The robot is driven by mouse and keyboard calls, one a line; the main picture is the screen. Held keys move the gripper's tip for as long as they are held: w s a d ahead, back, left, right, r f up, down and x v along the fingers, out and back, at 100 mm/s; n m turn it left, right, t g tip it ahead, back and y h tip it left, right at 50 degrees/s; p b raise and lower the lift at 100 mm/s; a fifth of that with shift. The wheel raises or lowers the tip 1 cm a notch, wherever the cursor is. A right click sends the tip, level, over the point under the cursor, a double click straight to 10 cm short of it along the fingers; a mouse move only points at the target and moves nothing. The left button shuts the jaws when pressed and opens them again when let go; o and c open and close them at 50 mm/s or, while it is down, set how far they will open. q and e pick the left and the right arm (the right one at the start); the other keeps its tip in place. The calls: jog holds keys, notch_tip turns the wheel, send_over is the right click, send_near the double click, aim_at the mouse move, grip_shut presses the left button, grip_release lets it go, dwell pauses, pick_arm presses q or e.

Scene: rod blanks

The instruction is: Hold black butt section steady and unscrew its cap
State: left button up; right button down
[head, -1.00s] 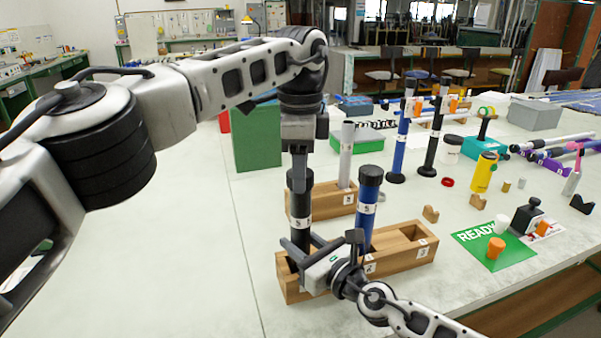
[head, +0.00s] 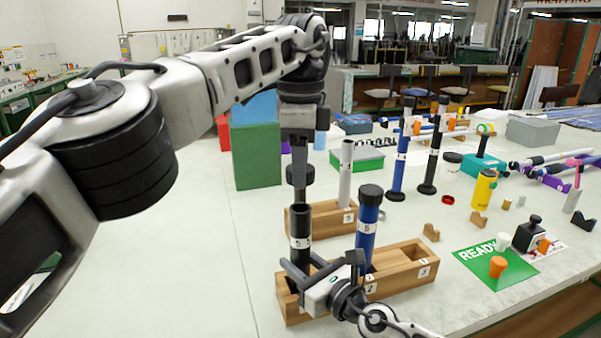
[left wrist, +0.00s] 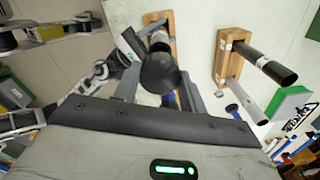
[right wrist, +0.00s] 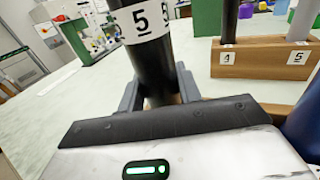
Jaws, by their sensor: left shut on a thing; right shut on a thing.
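The black butt section (head: 301,222), a black tube with a white label 5, stands upright at the left end of the front wooden rack. Its top shows open. My right gripper (head: 318,277) is shut around its lower part; the tube also fills the right wrist view (right wrist: 152,62). My left gripper (head: 299,160) is shut on the black cap (head: 300,177) and holds it just above the tube mouth, apart from it. In the left wrist view the cap (left wrist: 160,73) hides much of the tube.
A blue capped tube (head: 368,220) stands close right of the black section in the front rack (head: 405,270). Behind is another wooden rack (head: 325,217) with a grey tube (head: 346,170). A green bin (head: 256,155) is at the back left. The table on the left is clear.

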jog(key=c, duration=0.9)
grip_release()
